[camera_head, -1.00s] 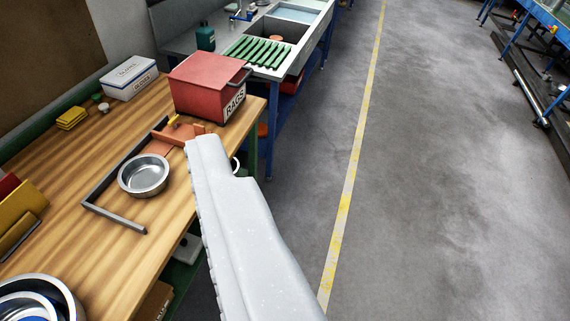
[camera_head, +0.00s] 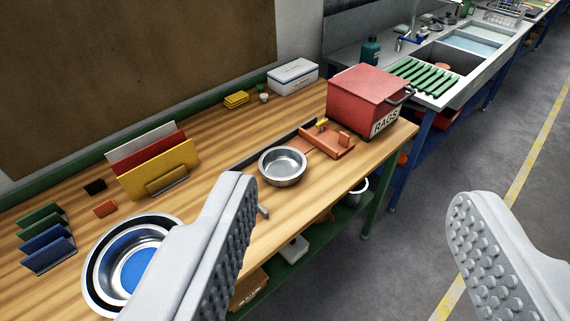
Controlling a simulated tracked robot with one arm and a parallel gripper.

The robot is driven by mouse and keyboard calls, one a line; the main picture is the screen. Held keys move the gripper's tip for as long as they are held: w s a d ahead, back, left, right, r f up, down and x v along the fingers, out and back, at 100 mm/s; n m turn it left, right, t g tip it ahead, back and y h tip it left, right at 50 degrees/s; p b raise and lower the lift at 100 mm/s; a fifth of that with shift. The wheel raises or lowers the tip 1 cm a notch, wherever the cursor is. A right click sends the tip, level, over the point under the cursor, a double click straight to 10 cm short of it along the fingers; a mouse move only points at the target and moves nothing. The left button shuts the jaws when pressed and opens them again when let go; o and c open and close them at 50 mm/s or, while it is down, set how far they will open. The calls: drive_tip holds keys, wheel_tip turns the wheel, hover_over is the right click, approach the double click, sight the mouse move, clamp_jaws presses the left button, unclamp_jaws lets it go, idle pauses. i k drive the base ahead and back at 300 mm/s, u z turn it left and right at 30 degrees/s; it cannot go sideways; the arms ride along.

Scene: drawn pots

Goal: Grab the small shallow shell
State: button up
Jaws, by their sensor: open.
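A small shallow round metal shell (camera_head: 283,178) stands upright on the wooden bench, its open top facing up. My gripper (camera_head: 355,200) is open, with its two studded grey fingers wide apart and nothing between them. The left finger's tip is in front of the bench, just below and left of the shell in the picture. The right finger is over the floor. A larger round metal dish (camera_head: 92,270) with blue inside sits at the lower left, partly hidden by the left finger.
A grey bar frame runs behind the shell, beside an orange fixture (camera_head: 335,145). A red RAGS box (camera_head: 365,100) stands to the right. Coloured plates in racks (camera_head: 150,165) stand to the left. A lower shelf holds a metal pot (camera_head: 358,190). The floor at right is clear.

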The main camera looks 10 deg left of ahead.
sight(280, 166)
drive_tip(key=z, duration=0.15)
drive_tip(key=i, duration=1.35)
drive_tip(key=u, duration=0.6)
